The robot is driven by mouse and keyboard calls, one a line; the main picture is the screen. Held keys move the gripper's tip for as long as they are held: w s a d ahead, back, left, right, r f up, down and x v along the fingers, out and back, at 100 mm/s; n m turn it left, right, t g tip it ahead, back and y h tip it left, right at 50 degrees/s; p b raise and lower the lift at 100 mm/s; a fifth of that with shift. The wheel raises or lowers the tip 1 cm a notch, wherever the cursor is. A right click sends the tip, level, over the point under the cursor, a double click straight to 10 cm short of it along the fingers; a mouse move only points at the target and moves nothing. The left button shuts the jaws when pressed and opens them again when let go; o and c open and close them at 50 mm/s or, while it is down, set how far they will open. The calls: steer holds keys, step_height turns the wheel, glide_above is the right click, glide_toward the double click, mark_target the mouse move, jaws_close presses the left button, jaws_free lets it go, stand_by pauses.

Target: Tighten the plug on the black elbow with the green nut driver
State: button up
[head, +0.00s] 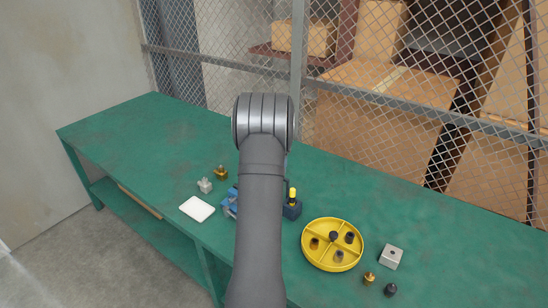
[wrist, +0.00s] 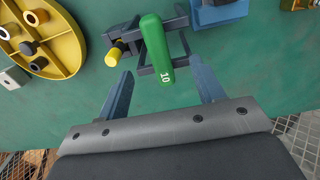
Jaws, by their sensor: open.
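The green nut driver's handle (wrist: 156,45), marked 10, stands in a dark blue-grey rack (wrist: 183,22) in the wrist view. My gripper (wrist: 161,67) is open, with one finger on each side of the handle's near end. No contact shows. In the head view my arm hides the gripper and the green driver. Part of the rack (head: 292,210) shows right of the arm. I cannot pick out the black elbow or its plug for certain; a small dark fitting (head: 391,289) stands at the bench's front right.
A yellow-handled tool (wrist: 112,57) stands in the rack beside the green one. A blue fixture (head: 229,204) is left of my arm. A yellow divided tray (head: 306,252) holds several fittings. A metal block (head: 391,256), brass fittings (head: 369,278) and a white pad (head: 197,208) are around.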

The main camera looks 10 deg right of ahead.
steer(key=shift+f, duration=2.25)
jaws_close()
step_height(320, 180, up, 16)
stand_by(1.4)
